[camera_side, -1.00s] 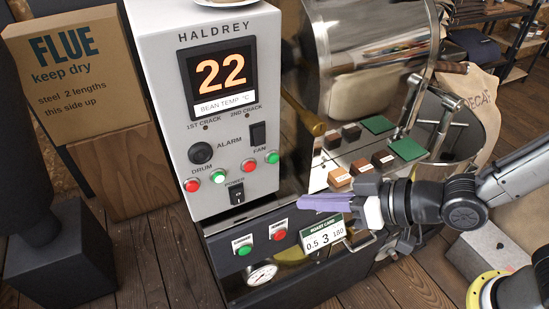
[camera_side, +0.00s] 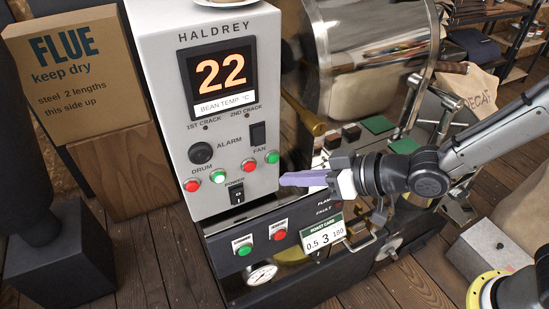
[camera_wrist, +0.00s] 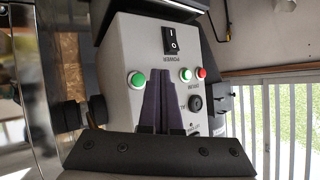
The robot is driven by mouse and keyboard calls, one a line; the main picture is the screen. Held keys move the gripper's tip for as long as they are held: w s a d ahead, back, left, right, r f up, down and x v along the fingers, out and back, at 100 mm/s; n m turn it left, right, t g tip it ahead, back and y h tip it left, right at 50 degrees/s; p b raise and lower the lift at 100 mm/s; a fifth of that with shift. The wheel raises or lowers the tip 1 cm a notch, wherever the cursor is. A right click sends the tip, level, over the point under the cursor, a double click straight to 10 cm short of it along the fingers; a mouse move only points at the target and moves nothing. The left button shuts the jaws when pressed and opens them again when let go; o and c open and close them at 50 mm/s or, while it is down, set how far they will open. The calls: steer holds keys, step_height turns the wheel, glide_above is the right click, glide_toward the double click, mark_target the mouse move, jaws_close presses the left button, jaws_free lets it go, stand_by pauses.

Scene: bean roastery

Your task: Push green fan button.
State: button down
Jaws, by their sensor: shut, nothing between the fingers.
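The green fan button (camera_side: 272,157) is the right one of the pair under the FAN label on the white control panel (camera_side: 178,130). The red fan button (camera_side: 249,165) is just left of it. My gripper (camera_side: 284,179) is shut and empty, its purple fingertips a little below and right of the green fan button, apparently short of touching it. In the wrist view the panel is upside down. The green fan button (camera_wrist: 136,81) shows left of my gripper's dark fingers (camera_wrist: 160,83). The red fan button is hidden behind the fingers there.
The drum pair, red (camera_side: 193,185) and green (camera_side: 218,176), sits left of the fan pair, with the power switch (camera_side: 237,193) below. A lower panel has another green button (camera_side: 244,249) and a red one (camera_side: 279,234). The shiny roaster drum (camera_side: 368,65) stands right.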

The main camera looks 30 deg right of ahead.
mark_target(262, 165)
steer(key=shift+w, duration=1.35)
stand_by(1.1)
steer(key=shift+w, duration=0.4)
steer(key=shift+w, duration=0.45)
stand_by(0.5)
stand_by(0.4)
steer(key=shift+s, duration=0.9)
steer(key=s, duration=0.5)
